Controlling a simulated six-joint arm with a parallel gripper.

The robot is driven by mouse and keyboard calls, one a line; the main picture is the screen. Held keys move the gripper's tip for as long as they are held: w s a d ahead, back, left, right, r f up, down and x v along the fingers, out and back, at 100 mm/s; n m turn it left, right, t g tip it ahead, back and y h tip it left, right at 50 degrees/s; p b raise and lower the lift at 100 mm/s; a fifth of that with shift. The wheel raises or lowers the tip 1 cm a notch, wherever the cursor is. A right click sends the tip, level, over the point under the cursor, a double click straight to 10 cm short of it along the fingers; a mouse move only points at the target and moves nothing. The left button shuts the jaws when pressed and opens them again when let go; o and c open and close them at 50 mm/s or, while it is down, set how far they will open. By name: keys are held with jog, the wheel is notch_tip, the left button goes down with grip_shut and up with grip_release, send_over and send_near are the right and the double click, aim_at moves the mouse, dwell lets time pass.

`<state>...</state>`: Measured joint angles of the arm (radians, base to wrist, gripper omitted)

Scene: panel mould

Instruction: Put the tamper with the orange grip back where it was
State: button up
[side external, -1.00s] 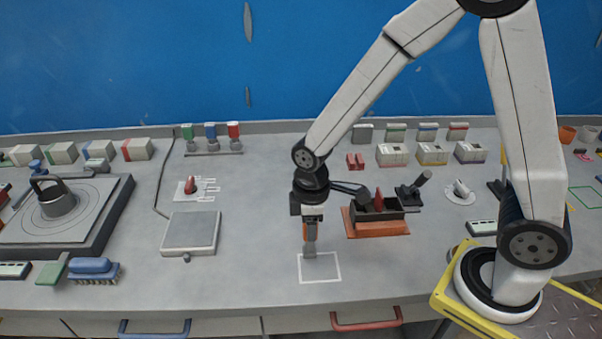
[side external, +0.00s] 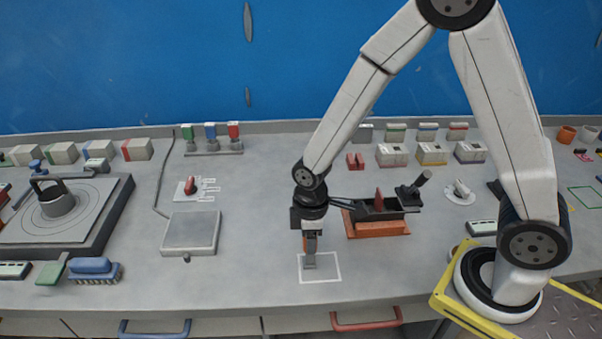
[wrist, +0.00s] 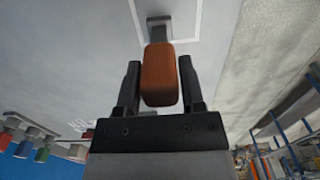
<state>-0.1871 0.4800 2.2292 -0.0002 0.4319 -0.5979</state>
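The tamper with the orange grip stands upright, its grey foot (side external: 310,262) inside the white outlined square (side external: 333,281) on the bench in the side view. In the wrist view its orange grip (wrist: 160,78) lies between the two fingers of my gripper (wrist: 160,85), which appear to press on both sides. Its grey foot (wrist: 158,27) shows beyond the grip. My gripper (side external: 312,240) points straight down over the square and hides part of the grip in the side view. The foot looks to be at or very near the bench surface; exact contact cannot be told.
A black mould (side external: 385,209) on an orange-brown base (side external: 378,229) stands close to the right of my gripper. A grey scale plate (side external: 190,232) lies to the left. Small blocks line the back. The bench in front of the square is clear.

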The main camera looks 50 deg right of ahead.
jog(key=shift+o, duration=1.3)
jog(key=shift+r, duration=0.1)
notch_tip(320, 180, up, 12)
jog(key=shift+s+d, duration=0.1)
dwell(0.4)
jog(key=s+d+f+m+t, duration=0.2)
jog(key=s+d+f+m, duration=0.2)
jog(key=m, duration=0.5)
jog(key=shift+s+d+t, duration=0.3)
jog(key=shift+s+d, duration=0.3)
jog(key=shift+d, duration=0.5)
